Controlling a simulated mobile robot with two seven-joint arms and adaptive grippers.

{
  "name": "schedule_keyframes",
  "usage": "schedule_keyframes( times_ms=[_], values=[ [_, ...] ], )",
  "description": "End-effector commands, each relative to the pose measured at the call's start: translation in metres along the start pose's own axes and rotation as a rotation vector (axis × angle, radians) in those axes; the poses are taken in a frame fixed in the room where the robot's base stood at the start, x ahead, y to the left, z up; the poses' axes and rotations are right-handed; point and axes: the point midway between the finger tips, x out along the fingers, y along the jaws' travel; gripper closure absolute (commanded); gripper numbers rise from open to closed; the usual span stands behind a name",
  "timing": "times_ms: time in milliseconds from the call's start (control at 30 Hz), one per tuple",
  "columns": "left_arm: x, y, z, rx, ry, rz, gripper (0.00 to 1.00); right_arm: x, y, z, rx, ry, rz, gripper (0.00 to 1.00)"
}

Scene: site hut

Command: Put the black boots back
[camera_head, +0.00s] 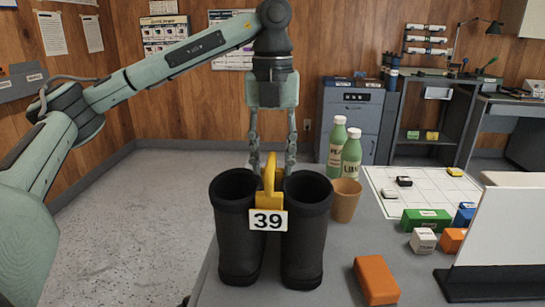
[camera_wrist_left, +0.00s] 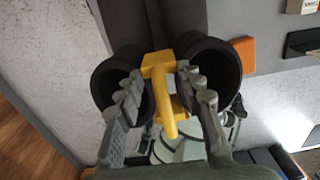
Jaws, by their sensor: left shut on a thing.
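A pair of black boots (camera_head: 305,235) is upright at the near left part of the grey table, joined by a yellow clip (camera_head: 270,190) with a white tag reading 39 (camera_head: 268,220). I cannot tell whether their soles touch the table. My left gripper (camera_head: 272,165) comes down from above, behind the clip, and is shut on it. In the left wrist view, the gripper's fingers (camera_wrist_left: 160,88) lie on both sides of the yellow clip (camera_wrist_left: 166,110), between the two open boot tops (camera_wrist_left: 215,62). The fingertip contact is partly hidden. My right gripper is not in view.
A brown cup (camera_head: 345,200) and two green bottles (camera_head: 350,155) stand close right of the boots. An orange block (camera_head: 376,280) lies nearer. A white gridded mat (camera_head: 410,195), several small blocks and a white upright panel (camera_head: 505,240) occupy the right. Floor (camera_head: 130,225) lies left.

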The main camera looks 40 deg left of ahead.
Motion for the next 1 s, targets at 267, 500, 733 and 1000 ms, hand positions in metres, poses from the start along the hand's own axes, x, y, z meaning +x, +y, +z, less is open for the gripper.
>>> schedule_keyframes(
  times_ms=[267,500,733,1000],
  values=[
    [0.0,0.0,0.0,0.001,0.0,0.0,0.42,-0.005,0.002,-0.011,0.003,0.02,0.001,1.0],
    [-0.001,0.0,0.0,0.001,0.0,0.0,0.42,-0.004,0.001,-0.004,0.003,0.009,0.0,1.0],
    [-0.026,-0.001,0.0,0.001,-0.003,-0.003,0.42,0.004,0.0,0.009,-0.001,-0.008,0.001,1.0],
    [-0.074,-0.001,0.0,0.001,-0.006,-0.002,0.42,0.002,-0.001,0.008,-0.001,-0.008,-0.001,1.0]
  ],
)
